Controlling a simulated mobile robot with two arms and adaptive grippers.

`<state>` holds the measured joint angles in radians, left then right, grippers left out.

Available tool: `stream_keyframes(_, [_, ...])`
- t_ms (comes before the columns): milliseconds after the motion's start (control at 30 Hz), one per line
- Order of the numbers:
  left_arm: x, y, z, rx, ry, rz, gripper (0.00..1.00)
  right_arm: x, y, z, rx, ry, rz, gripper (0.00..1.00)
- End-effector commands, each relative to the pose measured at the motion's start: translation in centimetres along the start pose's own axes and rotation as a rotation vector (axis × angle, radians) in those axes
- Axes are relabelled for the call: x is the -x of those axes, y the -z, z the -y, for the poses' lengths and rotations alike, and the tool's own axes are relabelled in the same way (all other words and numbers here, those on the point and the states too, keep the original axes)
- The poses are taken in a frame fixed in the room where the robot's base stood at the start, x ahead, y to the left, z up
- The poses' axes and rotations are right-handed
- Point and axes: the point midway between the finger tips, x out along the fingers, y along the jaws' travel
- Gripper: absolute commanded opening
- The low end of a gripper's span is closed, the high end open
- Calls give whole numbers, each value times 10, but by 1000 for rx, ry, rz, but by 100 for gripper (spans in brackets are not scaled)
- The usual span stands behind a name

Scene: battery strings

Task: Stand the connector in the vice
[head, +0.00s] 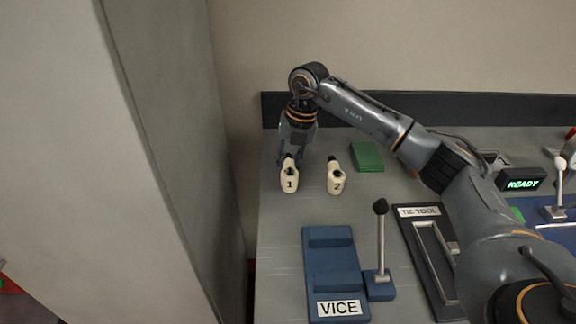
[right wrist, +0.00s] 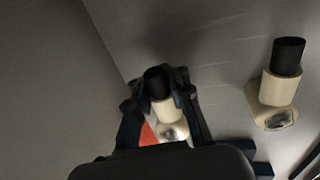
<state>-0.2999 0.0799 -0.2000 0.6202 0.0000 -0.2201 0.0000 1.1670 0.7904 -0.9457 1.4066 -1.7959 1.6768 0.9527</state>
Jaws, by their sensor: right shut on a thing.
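The connector marked 1 (head: 289,182) is cream with a black end and is at the back left of the bench. My right gripper (head: 292,155) reaches over it from behind and is shut on it. In the right wrist view the fingers (right wrist: 163,100) close around the black end and upper cream body of this connector (right wrist: 164,112). I cannot tell whether it still touches the bench. The blue vice (head: 330,262) lies nearer, with a black-knobbed lever (head: 381,245) on its right side. My left gripper is not in view.
A second connector, marked 2 (head: 335,180), stands just right of the held one; it also shows in the right wrist view (right wrist: 275,90). A green block (head: 367,157) lies behind it. The tie tool (head: 430,255) and a READY display (head: 523,183) are to the right. Bench between connectors and vice is clear.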

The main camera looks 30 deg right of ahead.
Motion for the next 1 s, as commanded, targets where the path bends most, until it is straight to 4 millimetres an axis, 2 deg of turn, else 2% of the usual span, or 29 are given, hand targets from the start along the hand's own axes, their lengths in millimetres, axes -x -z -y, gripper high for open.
stream_keyframes(333, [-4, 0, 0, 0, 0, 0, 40, -11, 0, 2, -1, 0, 0, 0])
stream_keyframes(367, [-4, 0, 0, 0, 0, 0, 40, -11, 0, 2, 0, 0, 0, 19])
stream_keyframes(467, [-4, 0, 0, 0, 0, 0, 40, -10, 0, 2, 0, 0, 0, 39])
stream_keyframes(500, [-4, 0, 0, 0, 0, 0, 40, -10, 0, 2, -1, 0, 0, 43])
stream_keyframes(833, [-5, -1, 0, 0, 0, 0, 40, -9, 0, 2, 0, 0, 0, 43])
stream_keyframes(1000, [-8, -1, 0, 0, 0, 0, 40, 12, -1, 1, 0, -1, 3, 43])
